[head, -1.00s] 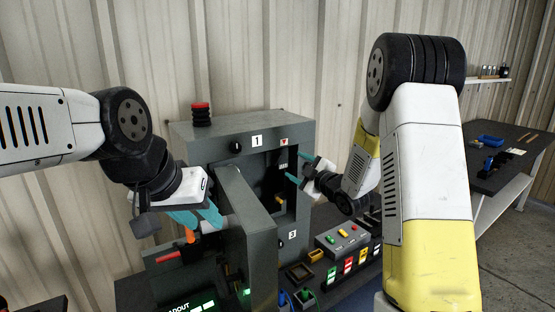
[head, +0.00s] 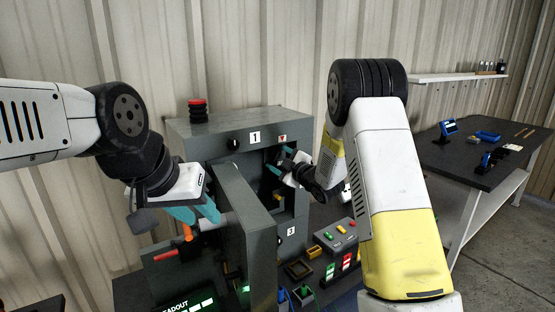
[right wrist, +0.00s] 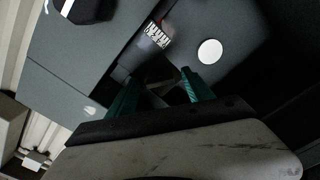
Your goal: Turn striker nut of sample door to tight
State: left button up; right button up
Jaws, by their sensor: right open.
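The grey enclosure (head: 292,126) stands against the wall, and its door (head: 247,225) is swung open toward me. My right gripper (head: 279,160) is at the upper right of the enclosure's opening. In the right wrist view its two teal fingers (right wrist: 160,88) are apart, with dark parts between and beyond them. I cannot make out the striker nut for certain in either view. My left gripper (head: 196,213) is at the outer left side of the door, near a grey cylindrical part. Whether its fingers are closed on anything is not clear.
A yellow part (head: 278,197) sits inside the opening below my right gripper. A button box (head: 337,236) and small trays stand on the bench at front right. A red-topped stack (head: 198,108) is on the enclosure's top. A dark side table (head: 470,160) is at far right.

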jog(key=shift+c, duration=0.2)
grip_shut()
jog(key=shift+m, duration=0.4)
jog(key=shift+f+m, duration=0.1)
jog(key=shift+m, duration=14.1)
